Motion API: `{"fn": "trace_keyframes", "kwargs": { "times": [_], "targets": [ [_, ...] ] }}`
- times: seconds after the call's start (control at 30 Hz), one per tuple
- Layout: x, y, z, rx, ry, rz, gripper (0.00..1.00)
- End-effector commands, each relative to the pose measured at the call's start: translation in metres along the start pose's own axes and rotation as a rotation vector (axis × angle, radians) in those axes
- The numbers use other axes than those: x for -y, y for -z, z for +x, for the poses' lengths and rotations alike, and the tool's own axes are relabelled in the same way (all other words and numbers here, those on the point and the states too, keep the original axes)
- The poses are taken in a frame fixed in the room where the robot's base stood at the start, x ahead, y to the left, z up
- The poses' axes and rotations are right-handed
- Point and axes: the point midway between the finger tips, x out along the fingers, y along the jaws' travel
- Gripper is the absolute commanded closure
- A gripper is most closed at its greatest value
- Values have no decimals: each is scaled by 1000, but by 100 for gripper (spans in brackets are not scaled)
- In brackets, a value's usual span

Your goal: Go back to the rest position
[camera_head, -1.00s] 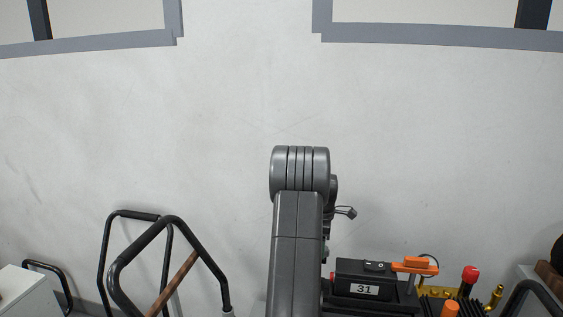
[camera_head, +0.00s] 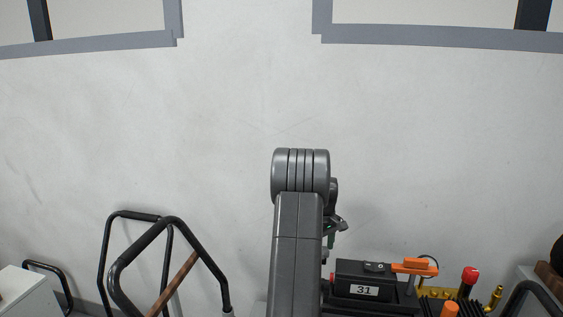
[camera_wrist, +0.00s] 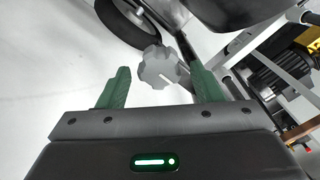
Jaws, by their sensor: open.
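My gripper (camera_wrist: 160,88) shows in the wrist view with its two green fingers spread apart and nothing between them. Beyond the fingertips is a grey lobed knob (camera_wrist: 162,68), apart from the fingers as far as I can tell. In the head view my grey arm rises in the lower middle, and a small part of the gripper (camera_head: 337,228) shows just right of it. The arm hides most of the gripper there.
A black box marked 31 (camera_head: 364,290) with an orange handle (camera_head: 414,267) stands close right of my arm. A black tubular frame (camera_head: 168,225) stands to the left. A white cabinet (camera_head: 25,295) is at far left. A wheel (camera_wrist: 125,20) shows in the wrist view.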

Motion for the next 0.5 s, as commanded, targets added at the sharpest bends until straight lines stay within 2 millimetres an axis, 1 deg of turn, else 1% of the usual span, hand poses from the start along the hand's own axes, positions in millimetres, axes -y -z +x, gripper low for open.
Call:
{"fn": "trace_keyframes", "kwargs": {
  "times": [0.5],
  "targets": [
    [-2,0,0,0,0,421,40]
  ]
}}
